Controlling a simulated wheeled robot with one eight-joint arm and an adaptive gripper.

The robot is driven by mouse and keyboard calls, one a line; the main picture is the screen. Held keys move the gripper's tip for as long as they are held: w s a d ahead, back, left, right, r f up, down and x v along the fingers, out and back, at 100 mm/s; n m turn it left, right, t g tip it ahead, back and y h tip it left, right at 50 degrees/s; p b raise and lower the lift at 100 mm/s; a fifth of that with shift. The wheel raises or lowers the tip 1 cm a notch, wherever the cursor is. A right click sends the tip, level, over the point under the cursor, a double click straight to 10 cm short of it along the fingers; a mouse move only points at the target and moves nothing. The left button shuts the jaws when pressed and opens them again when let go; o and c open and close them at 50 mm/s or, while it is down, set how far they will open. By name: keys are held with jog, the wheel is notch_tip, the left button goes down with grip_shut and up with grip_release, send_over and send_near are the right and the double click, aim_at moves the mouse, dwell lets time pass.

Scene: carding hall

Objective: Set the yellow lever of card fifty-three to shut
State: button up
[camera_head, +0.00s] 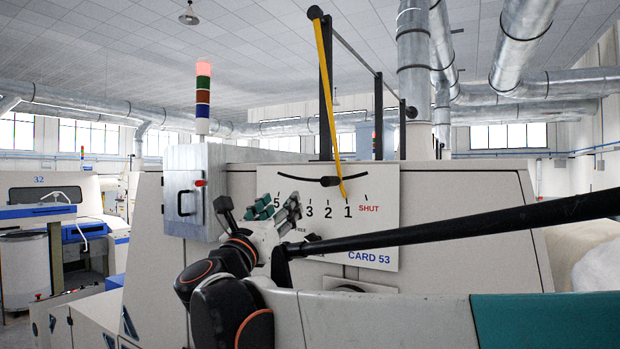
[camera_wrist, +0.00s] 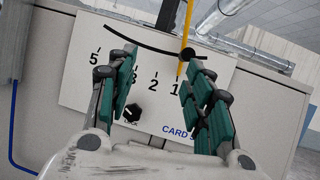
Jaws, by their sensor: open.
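The yellow lever (camera_head: 326,95) of card fifty-three hangs from a pivot at the top and slants down to the mark 1 on the white scale plate (camera_head: 380,240), left of the red SHUT mark (camera_head: 369,208). In the wrist view the lever (camera_wrist: 187,28) comes down near the 1, by the right finger. A black knob (camera_wrist: 187,53) sits at the curved slot beside the lever. My gripper (camera_head: 279,208) is open and empty in front of the plate, left of the lever's tip. In the wrist view my gripper (camera_wrist: 159,62) has its green-padded fingers apart; the right one hides the SHUT mark.
A black lock knob (camera_wrist: 132,113) projects from the plate below the numbers. A long black bar (camera_head: 460,222) crosses the front from the right. A grey cabinet (camera_head: 192,190) with a signal lamp (camera_head: 203,97) stands left of the plate. Card 32 (camera_head: 40,185) is farther left.

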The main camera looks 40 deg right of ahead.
aim_at(327, 184)
jog(key=d+r+p, duration=0.1)
jog(key=d, duration=0.4)
jog(key=w+d+r+m+g+h+p, duration=0.1)
jog(key=d+r, duration=0.1)
jog(key=d, duration=0.3)
jog(key=d+r+g+p, duration=0.1)
jog(key=d, duration=0.4)
jog(key=shift+w+r, duration=0.15)
jog(key=shift+r, duration=0.1)
jog(key=shift+w+d+r+p, duration=0.15)
jog(key=shift+d+r+p, duration=0.1)
jog(key=shift+p, duration=0.1)
jog(key=shift+w+d, duration=0.8)
jog(key=shift+d, duration=0.3)
jog(key=shift+s+a+r, duration=0.15)
jog(key=shift+a, duration=0.15)
jog(key=shift+d, duration=0.15)
grip_shut()
